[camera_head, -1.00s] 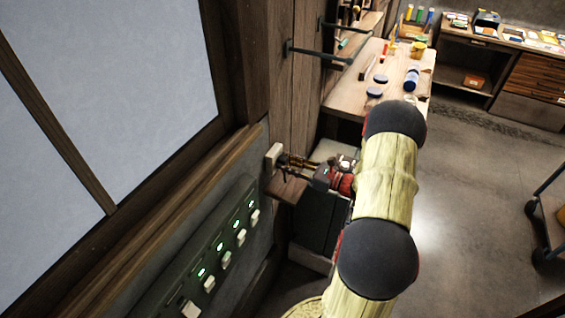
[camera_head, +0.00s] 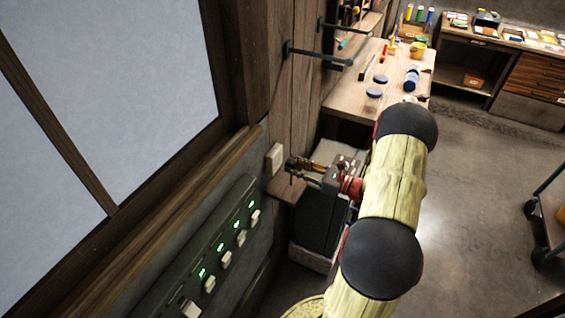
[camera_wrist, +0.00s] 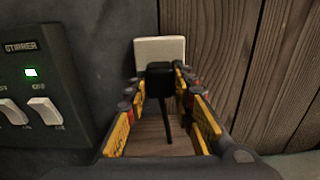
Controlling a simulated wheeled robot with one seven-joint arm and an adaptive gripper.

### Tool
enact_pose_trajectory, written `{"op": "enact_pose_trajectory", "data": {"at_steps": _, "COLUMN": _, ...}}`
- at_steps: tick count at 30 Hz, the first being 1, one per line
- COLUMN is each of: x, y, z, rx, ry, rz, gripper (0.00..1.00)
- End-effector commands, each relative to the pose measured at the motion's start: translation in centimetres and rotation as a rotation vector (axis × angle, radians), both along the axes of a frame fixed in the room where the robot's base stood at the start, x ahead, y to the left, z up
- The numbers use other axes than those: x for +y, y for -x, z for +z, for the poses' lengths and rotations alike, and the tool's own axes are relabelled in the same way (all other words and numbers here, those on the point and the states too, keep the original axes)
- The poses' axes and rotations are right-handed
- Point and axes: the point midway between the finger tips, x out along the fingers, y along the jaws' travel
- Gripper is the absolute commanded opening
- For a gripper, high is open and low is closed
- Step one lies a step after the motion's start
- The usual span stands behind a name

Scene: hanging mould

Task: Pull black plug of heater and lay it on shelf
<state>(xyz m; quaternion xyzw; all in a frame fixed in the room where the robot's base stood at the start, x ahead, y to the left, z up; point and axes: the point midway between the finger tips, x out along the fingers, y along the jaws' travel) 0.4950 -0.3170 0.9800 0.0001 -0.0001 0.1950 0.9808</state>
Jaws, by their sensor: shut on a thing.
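My gripper (camera_head: 297,168) is shut on the black plug (camera_wrist: 160,78), which sits between its fingertips in the wrist view. In the head view the plug (camera_head: 290,163) is a small dark shape at the fingertips. A black cable (camera_wrist: 167,115) hangs down from it. The pale wall socket (camera_head: 275,158) is left of the fingertips, with a small gap between it and the plug. It also shows behind the plug in the wrist view (camera_wrist: 146,50). The small wooden shelf (camera_head: 284,189) is on the wall below the fingertips, partly hidden by my gripper.
A green switch panel (camera_head: 231,232) with lit lamps is on the wall at lower left. Its stirrer switches show left in the wrist view (camera_wrist: 42,109). Rods (camera_head: 319,54) stick out from the wooden wall above. A workbench (camera_head: 345,96) stands beyond my arm.

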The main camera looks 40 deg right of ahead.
Motion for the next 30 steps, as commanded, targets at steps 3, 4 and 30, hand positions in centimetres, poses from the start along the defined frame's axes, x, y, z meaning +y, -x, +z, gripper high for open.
{"op": "enact_pose_trajectory", "data": {"at_steps": 3, "x": -0.2, "y": 0.4, "z": 0.0, "rx": 0.0, "ry": 0.0, "rz": -0.001, "gripper": 0.0}}
{"op": "enact_pose_trajectory", "data": {"at_steps": 4, "x": -0.3, "y": 0.6, "z": 0.0, "rx": 0.0, "ry": 0.0, "rz": -0.001, "gripper": 0.0}}
{"op": "enact_pose_trajectory", "data": {"at_steps": 30, "x": -1.0, "y": 2.5, "z": 0.0, "rx": 0.0, "ry": 0.0, "rz": 0.0, "gripper": 0.0}}
